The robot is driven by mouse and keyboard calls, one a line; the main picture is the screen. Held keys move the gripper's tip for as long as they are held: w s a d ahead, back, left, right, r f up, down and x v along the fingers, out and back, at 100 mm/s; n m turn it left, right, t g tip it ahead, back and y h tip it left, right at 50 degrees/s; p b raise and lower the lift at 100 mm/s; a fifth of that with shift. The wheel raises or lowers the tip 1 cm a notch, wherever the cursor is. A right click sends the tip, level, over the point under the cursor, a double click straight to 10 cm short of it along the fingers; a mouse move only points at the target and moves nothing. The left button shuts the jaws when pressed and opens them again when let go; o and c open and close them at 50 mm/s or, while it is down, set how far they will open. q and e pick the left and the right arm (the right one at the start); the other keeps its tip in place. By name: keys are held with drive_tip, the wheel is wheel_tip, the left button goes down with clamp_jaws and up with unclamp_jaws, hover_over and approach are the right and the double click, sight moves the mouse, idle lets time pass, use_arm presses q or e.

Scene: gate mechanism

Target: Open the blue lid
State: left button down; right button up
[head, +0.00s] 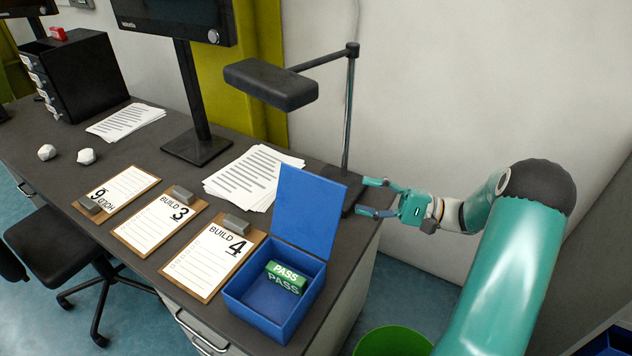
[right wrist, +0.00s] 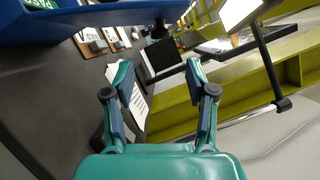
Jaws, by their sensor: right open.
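The blue lid (head: 309,212) stands raised, roughly upright, at the back edge of the blue box (head: 262,318). The box is open and sits at the desk's front right corner. A green block marked PASS (head: 287,276) lies inside it. My right gripper (head: 368,197) is open and empty, just right of the lid and apart from it. In the right wrist view its two fingers (right wrist: 160,82) are spread with nothing between them. A blue part of the box or lid (right wrist: 90,17) crosses the top left there. My left gripper is not in view.
Clipboards (head: 213,258) lie left of the box, with paper sheets (head: 254,178) behind. A desk lamp (head: 270,84) on a thin post stands behind the lid, near my right gripper. A monitor (head: 175,20) stands further left. A green bin (head: 392,342) is below.

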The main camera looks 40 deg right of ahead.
sight(316, 186)
drive_tip(key=p+x, duration=0.1)
drive_tip(key=x, duration=1)
drive_tip(key=shift+w+a+r+p, duration=0.1)
drive_tip(key=shift+w+a+p, duration=0.05)
drive_tip(key=shift+p, duration=0.15)
clamp_jaws()
